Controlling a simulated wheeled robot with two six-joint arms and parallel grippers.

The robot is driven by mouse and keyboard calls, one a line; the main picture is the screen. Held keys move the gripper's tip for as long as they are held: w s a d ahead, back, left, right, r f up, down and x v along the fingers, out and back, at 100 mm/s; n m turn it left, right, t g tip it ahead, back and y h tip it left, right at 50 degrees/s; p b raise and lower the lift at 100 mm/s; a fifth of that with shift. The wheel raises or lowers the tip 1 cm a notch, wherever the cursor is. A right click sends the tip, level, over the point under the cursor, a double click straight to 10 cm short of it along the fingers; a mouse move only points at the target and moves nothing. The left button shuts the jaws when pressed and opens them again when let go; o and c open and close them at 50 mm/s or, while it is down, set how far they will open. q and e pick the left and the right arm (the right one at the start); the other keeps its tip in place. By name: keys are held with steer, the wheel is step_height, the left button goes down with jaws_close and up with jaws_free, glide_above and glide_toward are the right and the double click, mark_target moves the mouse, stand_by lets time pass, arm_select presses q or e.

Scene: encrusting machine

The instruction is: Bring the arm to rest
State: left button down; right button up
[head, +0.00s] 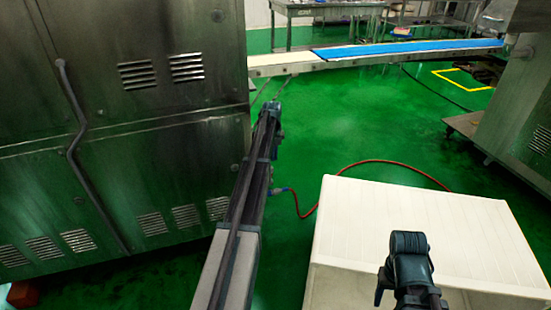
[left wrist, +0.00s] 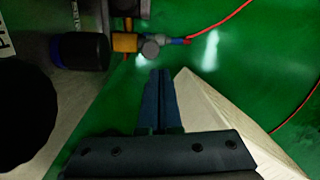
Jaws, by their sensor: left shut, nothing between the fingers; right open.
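My left arm reaches forward from the bottom of the head view, left of the white box, with its dark end (head: 271,110) above the green floor. The fingers there are too small to make out. In the left wrist view my left gripper (left wrist: 160,73) is shut and empty, its two dark fingers side by side. Its tips appear beside a corner of the white box; I cannot tell the gap. The dark end of my right arm, with my right gripper (head: 408,270), shows in front of the box at the lower right, open. Its fingertips are not clearly visible.
A large steel cabinet (head: 125,130) fills the left. The white box (head: 430,225) stands at the lower right. A red hose (head: 375,162) crosses the green floor (head: 370,115). A conveyor with a blue belt (head: 405,49) runs across the back. A blue-black fitting (left wrist: 80,50) shows in the left wrist view.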

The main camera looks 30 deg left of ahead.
arm_select(q)
steer(key=shift+w+a+r+p, duration=0.2)
steer(key=shift+a+r+p, duration=0.1)
steer(key=shift+r, duration=0.25)
steer(key=shift+w+a+r+p, duration=0.15)
steer(key=shift+a+r+p, duration=0.1)
steer(key=shift+r, duration=0.3)
arm_select(e)
step_height(320, 180, up, 2)
steer(key=shift+r, duration=0.1)
